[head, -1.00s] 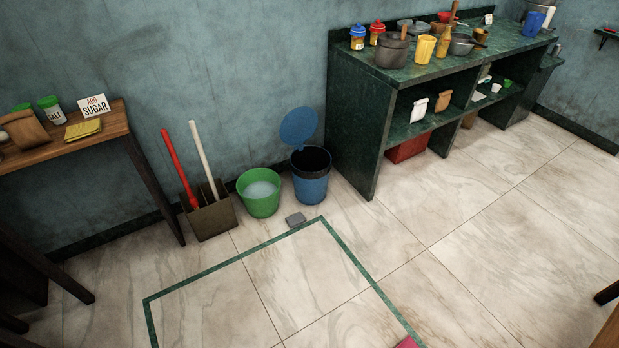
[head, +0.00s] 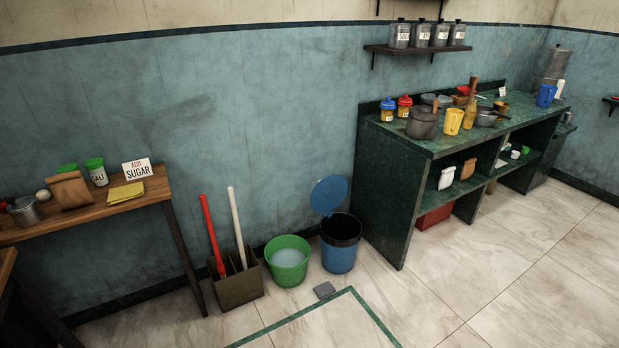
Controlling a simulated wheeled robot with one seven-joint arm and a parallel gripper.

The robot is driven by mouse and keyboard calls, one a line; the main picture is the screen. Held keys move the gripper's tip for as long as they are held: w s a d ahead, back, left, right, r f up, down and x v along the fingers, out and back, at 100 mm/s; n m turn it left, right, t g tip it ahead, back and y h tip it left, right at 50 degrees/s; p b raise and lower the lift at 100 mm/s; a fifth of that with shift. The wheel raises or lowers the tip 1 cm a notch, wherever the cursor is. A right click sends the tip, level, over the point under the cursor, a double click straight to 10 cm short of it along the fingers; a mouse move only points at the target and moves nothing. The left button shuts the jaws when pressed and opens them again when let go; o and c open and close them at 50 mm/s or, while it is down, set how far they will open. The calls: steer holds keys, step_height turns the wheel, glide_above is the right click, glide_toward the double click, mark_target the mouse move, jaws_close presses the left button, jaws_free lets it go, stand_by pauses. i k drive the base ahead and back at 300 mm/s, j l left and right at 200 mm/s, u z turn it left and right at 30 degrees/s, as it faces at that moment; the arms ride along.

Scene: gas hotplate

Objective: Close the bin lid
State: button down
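The blue bin (head: 339,252) stands on the floor by the wall, with a dark rim around its opening. Its round blue lid (head: 329,195) is open, raised at the back of the bin and leaning toward the wall. The bin stands between a green bucket and the green counter. My gripper is not in view, so its state and place are hidden.
The green bucket (head: 288,261) stands just left of the bin. A brown box (head: 240,287) with red and white handles is farther left. A small grey block (head: 324,290) lies in front. The green counter (head: 402,215) stands at right. Floor in front is mostly clear.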

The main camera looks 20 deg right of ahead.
mark_target(330, 192)
steer(key=i+j, duration=0.25)
steer(key=i, duration=0.25)
steer(key=i+j, duration=0.25)
steer(key=i, duration=0.2)
steer(key=i+j, duration=0.2)
steer(key=i, duration=0.3)
steer(key=i+l, duration=0.25)
steer(key=i, duration=0.2)
steer(key=i+l, duration=0.25)
steer(key=i, duration=0.15)
steer(key=i+l+z, duration=0.1)
steer(key=i+l, duration=0.15)
steer(key=i, duration=0.2)
steer(key=i+l, duration=0.2)
steer(key=i, duration=0.25)
